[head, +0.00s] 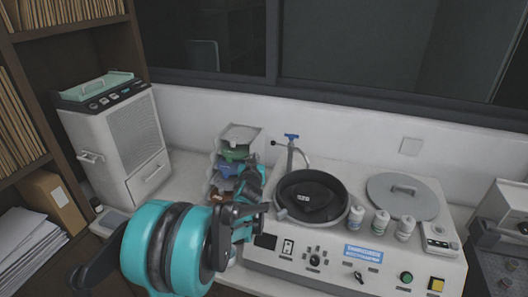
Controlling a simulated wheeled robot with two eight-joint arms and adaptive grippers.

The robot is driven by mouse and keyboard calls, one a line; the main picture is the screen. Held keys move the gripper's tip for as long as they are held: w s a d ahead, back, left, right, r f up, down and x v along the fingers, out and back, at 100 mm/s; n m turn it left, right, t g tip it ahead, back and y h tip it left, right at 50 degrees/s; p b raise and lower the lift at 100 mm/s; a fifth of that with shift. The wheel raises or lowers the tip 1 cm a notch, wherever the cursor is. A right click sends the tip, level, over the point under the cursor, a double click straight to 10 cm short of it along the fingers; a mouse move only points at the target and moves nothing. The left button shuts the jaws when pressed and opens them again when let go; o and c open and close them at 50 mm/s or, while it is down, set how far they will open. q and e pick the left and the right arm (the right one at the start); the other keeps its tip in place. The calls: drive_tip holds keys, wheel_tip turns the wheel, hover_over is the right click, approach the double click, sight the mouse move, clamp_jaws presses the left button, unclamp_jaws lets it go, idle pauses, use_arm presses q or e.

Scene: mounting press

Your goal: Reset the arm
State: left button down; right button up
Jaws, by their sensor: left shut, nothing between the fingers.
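My left arm comes in from the lower left, with a teal and black wrist. My left gripper (260,208) is dark, shut and empty. It is in front of the left edge of the mounting press (331,270), and I cannot tell how far above the bench it is. The press is a pale machine with a round dark chamber (311,196) and a grey round lid (402,195) with a handle to the right of it. My right gripper is not in the picture.
A clear organizer (240,137) with coloured bins stands behind my gripper. Several small white bottles (381,221) stand on the press. A grey cabinet unit (118,141) is at the back left, beside a shelf of folders (18,128). Another machine (500,231) is at the right edge.

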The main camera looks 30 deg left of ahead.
use_arm(q)
drive_tip(key=s+d+f+m+g+h+b, duration=0.2)
drive_tip(key=s+d+f, duration=0.4)
drive_tip(key=s+d, duration=0.3)
drive_tip(key=s+d+f+m+g+h+b, duration=0.2)
drive_tip(key=s+d+f+b, duration=0.3)
drive_tip(key=s+d, duration=0.5)
drive_tip(key=s+d+f+m+g+h+b, duration=0.2)
drive_tip(key=s+d+f+h+b, duration=0.1)
drive_tip(key=s+d+f, duration=0.5)
drive_tip(key=s+d+b, duration=0.1)
drive_tip(key=s, duration=0.2)
drive_tip(key=shift+d+f+g+h, duration=0.15)
drive_tip(key=shift+d+g+h, duration=0.15)
drive_tip(key=shift+d+h, duration=0.1)
drive_tip(key=c, duration=2.3)
unclamp_jaws()
